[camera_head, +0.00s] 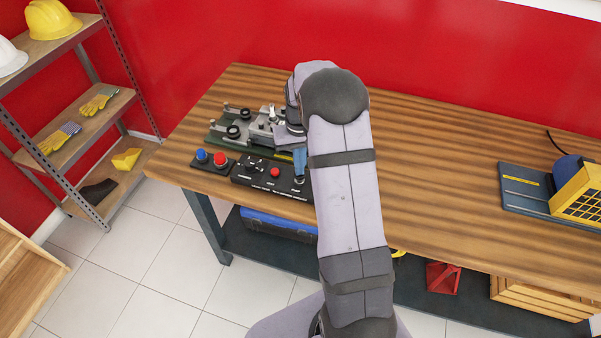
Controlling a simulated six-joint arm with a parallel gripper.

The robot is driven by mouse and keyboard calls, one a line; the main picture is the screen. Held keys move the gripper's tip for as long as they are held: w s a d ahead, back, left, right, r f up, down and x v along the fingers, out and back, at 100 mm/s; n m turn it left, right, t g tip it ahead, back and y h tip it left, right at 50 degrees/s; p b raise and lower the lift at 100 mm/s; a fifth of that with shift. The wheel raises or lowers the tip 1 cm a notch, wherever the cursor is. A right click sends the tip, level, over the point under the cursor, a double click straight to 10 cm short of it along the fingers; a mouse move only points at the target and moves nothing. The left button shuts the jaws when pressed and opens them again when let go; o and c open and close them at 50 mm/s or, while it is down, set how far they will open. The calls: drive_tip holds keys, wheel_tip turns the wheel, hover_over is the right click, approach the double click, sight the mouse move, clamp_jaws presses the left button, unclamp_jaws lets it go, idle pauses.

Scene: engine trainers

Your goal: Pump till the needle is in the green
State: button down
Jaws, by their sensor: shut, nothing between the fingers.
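A trainer on a green base plate (216,139) stands at the left end of the workbench, with metal parts and black round knobs on it. In front of it lies a black control panel (262,181) with a red button (275,172) and small switches. A blue upright part (299,161) stands at the panel's right, beside my arm; I cannot tell if it is the pump handle. My gripper (266,132) is shut and empty over the trainer, partly hidden by my own arm. No gauge needle or green band can be made out.
A small box with a blue and a red button (212,160) sits left of the panel. A blue and yellow machine (575,190) stands at the bench's right. The middle of the workbench (430,170) is clear. A shelf (80,125) with helmets and gloves stands at left.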

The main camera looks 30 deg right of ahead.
drive_tip(key=shift+f+b, duration=0.3)
drive_tip(key=shift+f, duration=0.35)
drive_tip(key=shift+r, duration=0.1)
drive_tip(key=shift+r+p, duration=1.2)
drive_tip(key=shift+r, duration=0.2)
wheel_tip(320, 180, up, 5)
drive_tip(key=p, duration=0.4)
drive_tip(key=shift+w, duration=0.1)
